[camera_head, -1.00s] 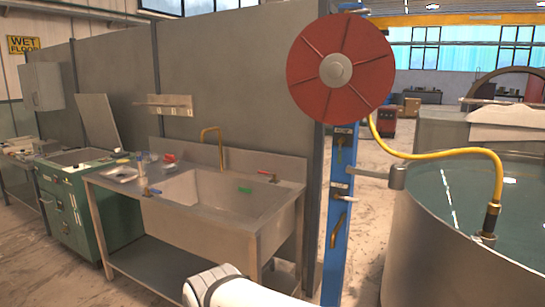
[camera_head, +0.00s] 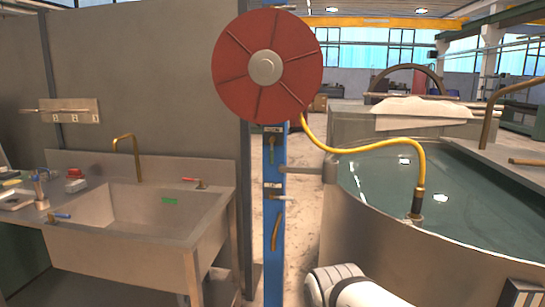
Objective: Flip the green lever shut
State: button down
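I cannot make out a clearly green lever. A small green piece (camera_head: 169,201) shows inside the sink basin; I cannot tell whether it is a lever or a loose item. A red-handled lever (camera_head: 195,182) sits on the sink's back right rim, and a blue-handled one (camera_head: 60,217) on its front left rim. The blue post (camera_head: 268,265) carries a brass valve (camera_head: 272,147), a pale lever (camera_head: 279,197) and a bronze handle (camera_head: 276,231). My white arm shows at the bottom edge, right of the post. My gripper is out of view.
A steel sink (camera_head: 140,233) stands left of the post. A red hose reel (camera_head: 267,66) tops the post, and its yellow hose (camera_head: 375,146) runs to the large water tank (camera_head: 395,245) at right. A narrow strip of floor (camera_head: 302,230) shows between post and tank.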

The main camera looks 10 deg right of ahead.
aim_at(272, 139)
jog(key=i, duration=1)
jog(key=z, duration=0.05)
